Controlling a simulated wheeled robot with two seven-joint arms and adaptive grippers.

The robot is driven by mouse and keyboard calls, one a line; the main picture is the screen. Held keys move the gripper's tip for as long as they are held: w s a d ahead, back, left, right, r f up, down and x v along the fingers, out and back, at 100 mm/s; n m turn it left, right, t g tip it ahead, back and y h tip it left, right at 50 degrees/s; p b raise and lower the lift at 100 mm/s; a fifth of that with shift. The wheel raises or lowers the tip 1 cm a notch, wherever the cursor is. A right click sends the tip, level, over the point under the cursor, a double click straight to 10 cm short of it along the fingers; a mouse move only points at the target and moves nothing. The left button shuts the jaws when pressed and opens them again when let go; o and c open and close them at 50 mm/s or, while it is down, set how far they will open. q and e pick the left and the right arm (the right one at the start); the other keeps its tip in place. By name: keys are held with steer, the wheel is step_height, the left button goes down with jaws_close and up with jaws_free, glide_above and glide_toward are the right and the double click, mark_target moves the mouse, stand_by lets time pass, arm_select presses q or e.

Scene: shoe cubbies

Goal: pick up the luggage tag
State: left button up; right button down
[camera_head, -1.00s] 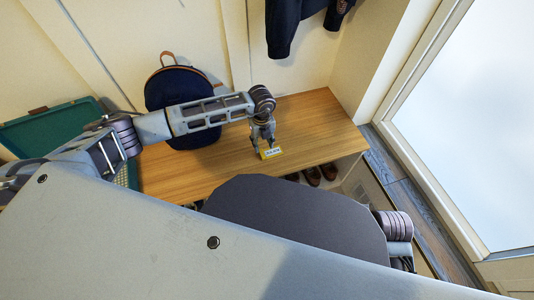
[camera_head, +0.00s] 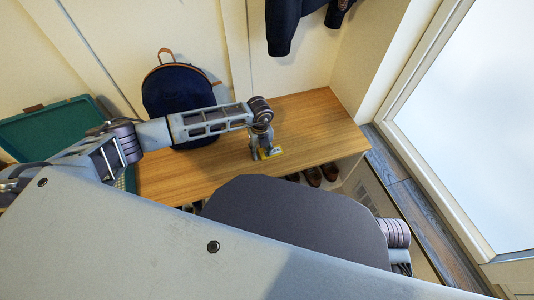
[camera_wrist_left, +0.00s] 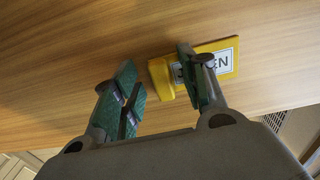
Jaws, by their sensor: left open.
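The luggage tag (camera_wrist_left: 222,58) is yellow with a white label and dark letters, part of which reads "EN". It lies on the wooden bench top (camera_head: 310,120); in the head view the tag (camera_head: 275,152) shows beside my gripper. My left gripper (camera_wrist_left: 160,90) is open above the bench. In the wrist view its right finger covers part of the tag and its left finger is over bare wood. The tag's yellow left end shows between the fingers. I cannot tell whether the right finger touches it. My left gripper (camera_head: 261,153) points down in the head view. My right gripper is not visible.
A dark blue backpack (camera_head: 178,88) stands on the bench against the wall, behind my left arm. An open green case (camera_head: 50,130) is at the left. Brown shoes (camera_head: 313,176) sit under the bench's front edge. A dark jacket (camera_head: 285,25) hangs above. The bench's right part is clear.

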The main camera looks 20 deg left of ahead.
arm_select(q)
steer(key=c, duration=0.9)
steer(key=shift+r, duration=0.15)
